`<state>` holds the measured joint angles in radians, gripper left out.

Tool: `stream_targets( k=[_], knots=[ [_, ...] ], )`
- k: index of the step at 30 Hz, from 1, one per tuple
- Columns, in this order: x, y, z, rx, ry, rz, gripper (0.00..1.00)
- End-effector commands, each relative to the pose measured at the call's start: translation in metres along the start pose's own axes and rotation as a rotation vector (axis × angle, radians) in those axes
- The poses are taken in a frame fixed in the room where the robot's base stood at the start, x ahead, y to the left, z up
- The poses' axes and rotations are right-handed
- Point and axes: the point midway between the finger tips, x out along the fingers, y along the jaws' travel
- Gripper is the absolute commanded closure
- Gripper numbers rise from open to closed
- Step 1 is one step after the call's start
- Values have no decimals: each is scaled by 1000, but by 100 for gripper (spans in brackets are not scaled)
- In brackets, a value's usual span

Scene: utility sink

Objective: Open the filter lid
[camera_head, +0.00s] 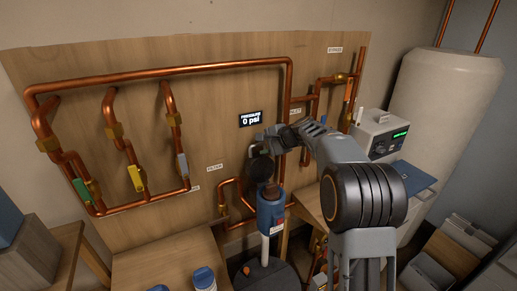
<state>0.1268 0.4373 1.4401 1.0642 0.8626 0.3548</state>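A blue cylindrical unit (270,212), apparently the filter, stands upright in front of the wooden panel, just right of the "FILTER" label (214,168). Its upper part is partly covered by a dark rounded shape, and I cannot tell whether that shape is the filter lid or part of my gripper. My arm reaches in from the lower right and bends down at the wrist. My gripper (259,163) is over the top of the blue unit. Its fingers are small and dark here, so I cannot tell their opening or whether they touch the lid.
Copper pipes (170,70) with green, yellow and grey valve handles run over the wooden panel (80,65). A display (250,118) reads 0 psi. A control box (380,134) and a large beige tank (446,100) stand at right. Blue-capped containers (203,278) stand on a wooden table at front.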

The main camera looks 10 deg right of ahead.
Motion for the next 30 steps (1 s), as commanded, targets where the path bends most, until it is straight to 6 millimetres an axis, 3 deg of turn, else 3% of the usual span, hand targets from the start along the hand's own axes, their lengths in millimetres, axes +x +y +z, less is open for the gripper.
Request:
stream_targets(
  k=[6,15,21,30],
  knots=[
    [-46,2,-1,-1,4,-3,61],
    [-91,1,-1,0,2,-1,61],
    [-102,1,0,1,0,1,61],
    [-104,1,0,1,0,1,61]
  ],
)
